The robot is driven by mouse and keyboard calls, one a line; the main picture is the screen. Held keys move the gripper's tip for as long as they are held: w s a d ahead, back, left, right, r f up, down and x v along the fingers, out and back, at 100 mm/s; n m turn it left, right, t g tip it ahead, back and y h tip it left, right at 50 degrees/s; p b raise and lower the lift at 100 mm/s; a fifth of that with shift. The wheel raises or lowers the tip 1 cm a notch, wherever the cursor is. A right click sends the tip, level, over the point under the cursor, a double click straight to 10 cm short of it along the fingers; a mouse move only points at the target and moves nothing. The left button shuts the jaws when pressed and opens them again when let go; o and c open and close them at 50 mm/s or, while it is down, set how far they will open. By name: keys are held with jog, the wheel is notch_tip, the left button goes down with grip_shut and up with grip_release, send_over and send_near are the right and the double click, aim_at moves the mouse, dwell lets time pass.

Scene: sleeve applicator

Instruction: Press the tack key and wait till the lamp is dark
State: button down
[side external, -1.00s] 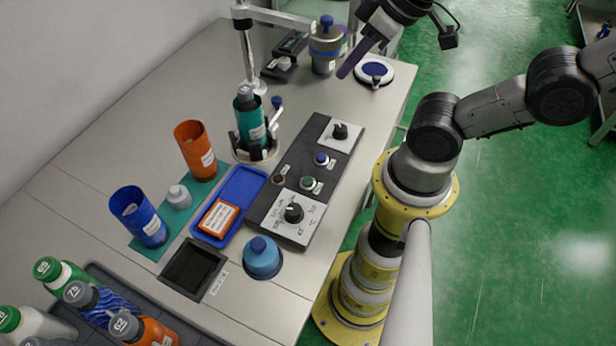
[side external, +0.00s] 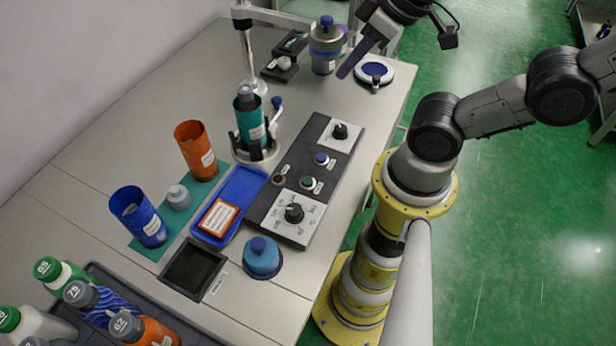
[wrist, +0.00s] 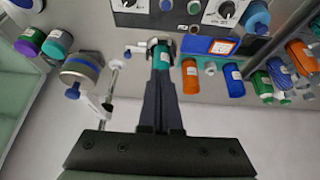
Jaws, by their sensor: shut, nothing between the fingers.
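The dark control panel (side external: 300,185) lies on the table with a blue key (side external: 321,159), a green key (side external: 307,182) and a small round brownish-red lamp (side external: 278,179), which looks dark. The labels beside the keys are too small to read, so I cannot tell which is the tack key. The keys also show at the top of the wrist view, blue (wrist: 166,5) and green (wrist: 193,7). My gripper (side external: 345,73) is shut and empty, raised near the table's far right, well away from the keys. Its closed fingers also show in the wrist view (wrist: 160,78).
A teal-sleeved bottle (side external: 250,118) stands in a holder beside the panel, under a post. Dials (side external: 293,212) sit at both panel ends. A blue tray (side external: 243,184), orange cup (side external: 195,150), blue cup (side external: 138,217) and blue-capped jar (side external: 262,260) stand nearby.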

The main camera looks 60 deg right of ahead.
dwell(0.5)
jog(key=m+t+y, duration=0.1)
jog(key=m+y, duration=0.5)
jog(key=m, duration=1.2)
send_over(308, 182)
notch_tip(308, 182, down, 12)
jog(key=r, duration=0.1)
jog(key=shift+s+d+f+m, duration=0.1)
jog(key=shift+d+f+m, duration=0.1)
jog(key=shift+d, duration=0.15)
jog(key=shift+s+d+f+m, duration=0.1)
jog(key=shift+d+m, duration=0.1)
jog(key=shift+d, duration=0.1)
jog(key=shift+f, duration=4.35)
jog(key=shift+f, duration=0.15)
jog(key=shift+f, duration=0.3)
